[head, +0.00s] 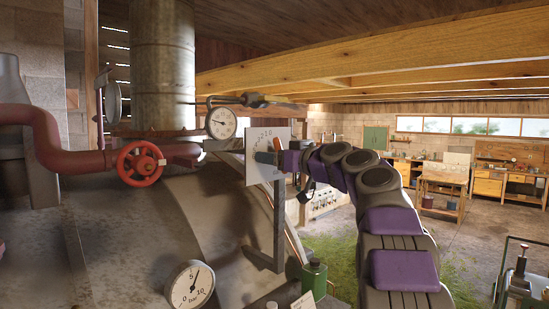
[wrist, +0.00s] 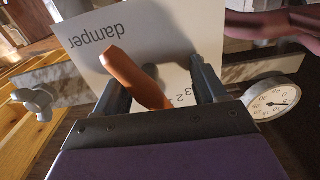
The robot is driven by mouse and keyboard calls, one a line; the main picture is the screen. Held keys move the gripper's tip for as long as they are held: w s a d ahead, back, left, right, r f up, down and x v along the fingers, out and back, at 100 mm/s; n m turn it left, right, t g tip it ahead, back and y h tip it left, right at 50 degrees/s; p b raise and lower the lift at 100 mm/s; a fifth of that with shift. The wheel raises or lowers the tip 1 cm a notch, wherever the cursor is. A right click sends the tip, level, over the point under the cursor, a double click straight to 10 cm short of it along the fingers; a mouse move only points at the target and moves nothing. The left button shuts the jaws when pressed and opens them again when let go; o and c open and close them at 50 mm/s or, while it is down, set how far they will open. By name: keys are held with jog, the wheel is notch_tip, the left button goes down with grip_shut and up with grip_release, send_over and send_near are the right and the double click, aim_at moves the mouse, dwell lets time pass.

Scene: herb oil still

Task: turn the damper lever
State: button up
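The damper lever (wrist: 135,79) is an orange-brown bar in front of a white plate (wrist: 165,28) marked "damper", which reads upside down in the wrist view. In the wrist view my gripper (wrist: 160,82) is open, with one dark finger on each side of the lever. The lever slants close to the left finger, and a clear gap separates it from the right finger. Whether the left finger touches it I cannot tell. In the head view the plate (head: 259,172) stands upright, and a small orange part of the lever (head: 277,145) shows beside my gripper (head: 284,158).
A round gauge (head: 221,123) and a red handwheel valve (head: 140,163) on a red pipe are left of the plate. Another gauge (head: 190,286) is low in front. Open floor and workbenches lie to the right.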

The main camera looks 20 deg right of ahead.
jog(key=shift+s+d, duration=0.15)
jog(key=shift+d, duration=1.1)
jog(key=c, duration=0.5)
jog(key=shift+c, duration=0.5)
jog(key=shift+s+a, duration=0.1)
jog(key=shift+a, duration=0.35)
jog(key=c, duration=0.3)
jog(key=shift+a, duration=0.15)
jog(key=shift+c, duration=0.8)
jog(key=shift+d, duration=0.2)
grip_shut()
jog(key=shift+a+r+b, duration=0.2)
jog(key=shift+a+b, duration=0.1)
jog(key=shift+b, duration=0.1)
jog(key=shift+r+b, duration=0.15)
jog(key=shift+b, duration=0.25)
jog(key=shift+m, duration=0.3)
